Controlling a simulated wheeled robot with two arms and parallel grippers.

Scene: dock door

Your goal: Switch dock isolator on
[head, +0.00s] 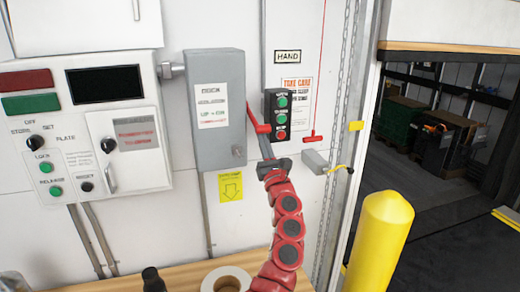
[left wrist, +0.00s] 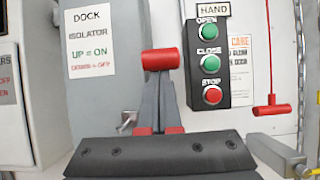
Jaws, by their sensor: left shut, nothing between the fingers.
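The dock isolator (head: 216,135) is a grey wall box with a white label reading up = on, down = off. Its red handle (head: 257,124) is at the box's right side, its bar slanting down and right from the box in the head view. In the left wrist view the red grip (left wrist: 161,60) lies crosswise just beyond my fingertips. My left gripper (head: 263,138) is shut and empty, its fingertips (left wrist: 160,80) right at the underside of the grip. I cannot tell whether they touch it. My right gripper is in neither view.
A black push-button station (head: 278,115) with open, close and stop buttons is close right of the handle. A red pull handle (head: 313,138) hangs further right. A control panel (head: 85,125) is at left. A tape roll (head: 226,278) and dark bottle (head: 153,280) stand below; a yellow bollard (head: 378,240) is at right.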

